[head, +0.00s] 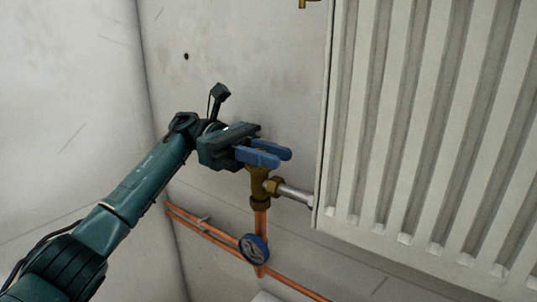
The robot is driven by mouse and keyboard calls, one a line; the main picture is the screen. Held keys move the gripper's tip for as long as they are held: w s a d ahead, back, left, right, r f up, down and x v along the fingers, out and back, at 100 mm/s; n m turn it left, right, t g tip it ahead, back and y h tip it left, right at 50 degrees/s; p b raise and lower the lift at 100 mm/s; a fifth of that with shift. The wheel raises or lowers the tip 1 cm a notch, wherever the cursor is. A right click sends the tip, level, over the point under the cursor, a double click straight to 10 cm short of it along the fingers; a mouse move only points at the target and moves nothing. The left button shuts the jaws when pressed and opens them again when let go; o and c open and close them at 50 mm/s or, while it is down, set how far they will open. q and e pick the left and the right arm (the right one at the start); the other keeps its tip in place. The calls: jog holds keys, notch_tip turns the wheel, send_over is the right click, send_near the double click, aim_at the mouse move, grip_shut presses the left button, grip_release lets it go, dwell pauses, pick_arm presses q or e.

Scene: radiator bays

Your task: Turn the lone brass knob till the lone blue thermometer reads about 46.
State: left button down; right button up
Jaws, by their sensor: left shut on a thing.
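The brass valve (259,184) stands upright on a copper pipe beside the radiator. My left gripper (272,154) comes in from the left and is shut on the brass knob at the top of this valve. Its blue fingers hide most or all of the knob. The blue thermometer (254,249) is on the copper pipe below the valve. Its round face is tilted and too small for me to read a number. My right gripper is not in view.
A large white ribbed radiator (430,130) fills the right side, close to the valve. A silver pipe (294,194) joins them. Copper pipes (205,227) run low along the wall. The wall above my gripper is mostly clear.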

pick_arm(q)
jog(key=shift+f, duration=0.1)
jog(key=c, duration=1.3)
grip_release()
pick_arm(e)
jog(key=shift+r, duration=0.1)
pick_arm(q)
jog(key=shift+w+a, duration=0.15)
jog(key=p+v, duration=0.1)
jog(key=v, duration=0.6)
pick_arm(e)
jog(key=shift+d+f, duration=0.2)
